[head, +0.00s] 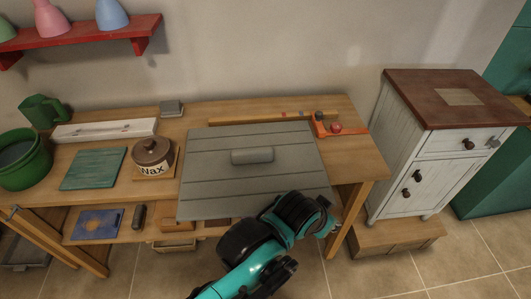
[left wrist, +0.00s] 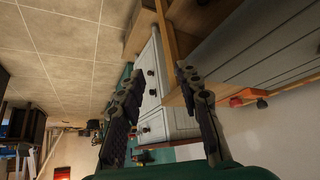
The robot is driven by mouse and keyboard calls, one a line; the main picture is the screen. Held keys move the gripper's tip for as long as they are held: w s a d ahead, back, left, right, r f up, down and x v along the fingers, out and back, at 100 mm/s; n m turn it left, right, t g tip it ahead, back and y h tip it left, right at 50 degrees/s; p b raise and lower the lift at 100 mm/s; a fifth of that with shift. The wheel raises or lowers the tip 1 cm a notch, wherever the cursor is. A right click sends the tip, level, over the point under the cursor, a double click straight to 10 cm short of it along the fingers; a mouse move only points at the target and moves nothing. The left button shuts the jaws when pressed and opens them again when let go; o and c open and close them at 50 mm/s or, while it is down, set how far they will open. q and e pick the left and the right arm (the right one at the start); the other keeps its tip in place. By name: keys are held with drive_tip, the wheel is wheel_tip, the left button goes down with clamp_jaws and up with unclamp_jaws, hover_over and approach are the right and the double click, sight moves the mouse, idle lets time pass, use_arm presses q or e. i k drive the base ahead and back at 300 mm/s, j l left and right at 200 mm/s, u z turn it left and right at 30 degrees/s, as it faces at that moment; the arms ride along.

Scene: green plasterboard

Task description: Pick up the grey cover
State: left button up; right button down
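The grey cover (head: 215,185) is a large flat panel with plank lines. It lies over the middle of the wooden workbench, with a raised grey handle (head: 252,156) at its centre. In the left wrist view the plank-lined grey surface (left wrist: 265,45) shows at the upper right. My left gripper (left wrist: 159,73) is open and empty, its fingers apart and pointing towards the white cabinet. In the head view my teal left arm comes up from the bottom and overlaps the cover's front right corner. My left gripper is clear of the handle. My right gripper is in neither view.
A wax pot (head: 152,157), a green board (head: 93,168) and a green bucket (head: 22,160) stand left on the workbench (head: 360,160). A white cabinet (head: 400,140) stands to the right. A red shelf (head: 85,38) hangs above.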

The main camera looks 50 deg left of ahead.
sight(231, 171)
drive_tip(key=j+u, duration=0.1)
drive_tip(key=u, duration=1.6)
